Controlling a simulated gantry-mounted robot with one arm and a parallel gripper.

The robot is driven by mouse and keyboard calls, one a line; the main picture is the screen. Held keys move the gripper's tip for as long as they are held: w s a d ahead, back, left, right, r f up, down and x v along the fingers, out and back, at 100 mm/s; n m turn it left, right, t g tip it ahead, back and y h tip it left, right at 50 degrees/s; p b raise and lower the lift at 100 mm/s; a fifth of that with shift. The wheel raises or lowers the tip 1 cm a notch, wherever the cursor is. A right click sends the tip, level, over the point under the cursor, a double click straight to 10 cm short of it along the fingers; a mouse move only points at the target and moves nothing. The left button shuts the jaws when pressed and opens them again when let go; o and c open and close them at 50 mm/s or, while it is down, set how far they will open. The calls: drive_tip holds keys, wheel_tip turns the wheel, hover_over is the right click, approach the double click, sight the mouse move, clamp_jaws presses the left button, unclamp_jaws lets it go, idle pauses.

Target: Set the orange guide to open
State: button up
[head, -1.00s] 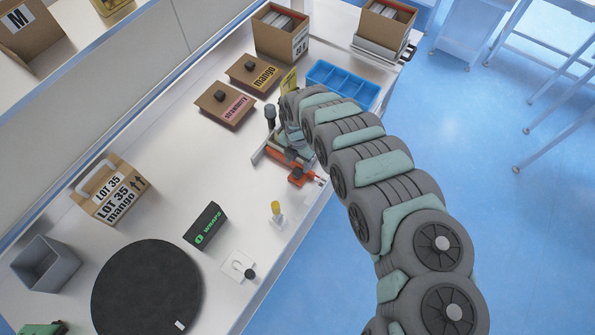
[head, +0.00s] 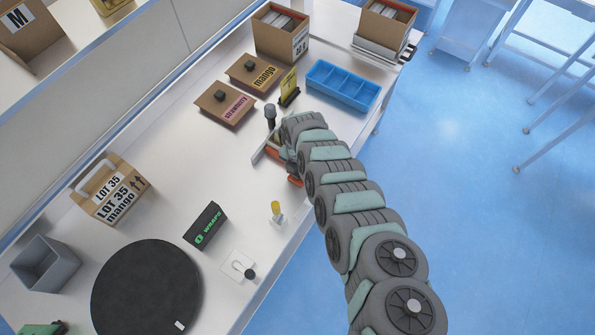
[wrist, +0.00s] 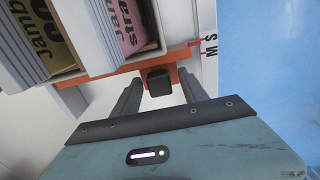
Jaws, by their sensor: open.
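The orange guide (wrist: 186,79) is a bar crossing the upper part of the wrist view, with a dark knob (wrist: 159,82) on it. My gripper (wrist: 160,88) is open, one finger on each side of the knob. I cannot tell whether the fingers touch it. A white scale strip (wrist: 208,45) marked M and S, with a red mark, lies at the guide's right end. In the head view my arm covers most of the device, and only bits of the orange guide (head: 294,181) show beside it.
Yellow and pink printed packs (wrist: 118,25) stand in grey-walled slots close above the guide. A yellow-topped piece (head: 276,210) stands nearer the front.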

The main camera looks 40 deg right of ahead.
drive_tip(key=shift+c, duration=0.4)
clamp_jaws()
idle(0.9)
